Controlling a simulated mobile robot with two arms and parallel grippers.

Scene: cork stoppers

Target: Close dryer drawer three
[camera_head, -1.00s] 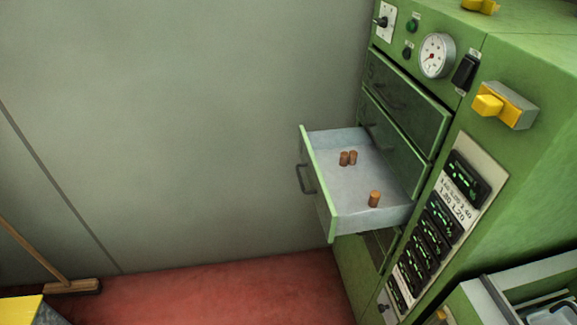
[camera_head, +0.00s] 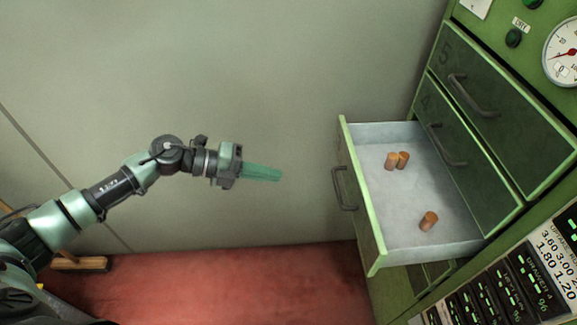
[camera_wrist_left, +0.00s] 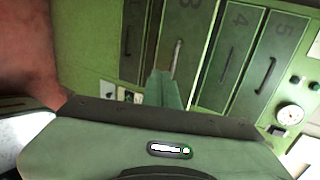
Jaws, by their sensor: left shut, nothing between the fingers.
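Dryer drawer three (camera_head: 372,215) is pulled out of the green dryer, below the drawers marked 5 and 4. Its dark handle (camera_head: 342,190) faces left. Three brown corks (camera_head: 428,221) stand inside it. My left gripper (camera_head: 280,174) is shut and empty, pointing right, with a gap between its fingertips and the drawer front. In the left wrist view, the shut fingers (camera_wrist_left: 163,82) point toward the drawer front (camera_wrist_left: 185,25), marked 3, with its handle (camera_wrist_left: 177,55) just beyond the tips. My right gripper is not in view.
Closed drawers 4 (camera_head: 450,150) and 5 (camera_head: 490,105) are above the open one. A panel of lit displays (camera_head: 520,285) is at the lower right, and a gauge (camera_head: 566,52) at the upper right.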

